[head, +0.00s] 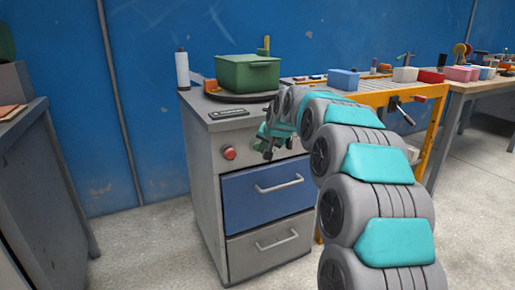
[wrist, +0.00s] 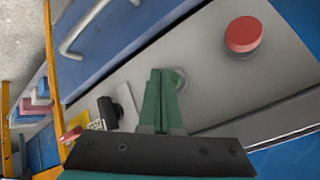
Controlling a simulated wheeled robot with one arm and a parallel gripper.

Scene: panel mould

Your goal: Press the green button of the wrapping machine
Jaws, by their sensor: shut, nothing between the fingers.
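The wrapping machine (head: 204,170) is a grey cabinet with a turntable on top, in the middle of the head view. Its front panel shows close up in the wrist view (wrist: 215,85). My gripper (head: 267,152) is at the panel, right of the red button (head: 229,153). In the wrist view my gripper's green fingers (wrist: 166,74) are shut and empty, with their tips over a pale round rim (wrist: 181,78). The fingers hide most of what is inside that rim, so I cannot make out the green button or tell whether they touch it. The red button (wrist: 245,34) stands clear of them.
A green box (head: 248,74) sits on the turntable, with a white roll (head: 182,70) beside it. A blue drawer (head: 268,190) with a handle is below the panel. A yellow-framed bench (head: 437,112) with small boxes stands at right. The floor at front left is clear.

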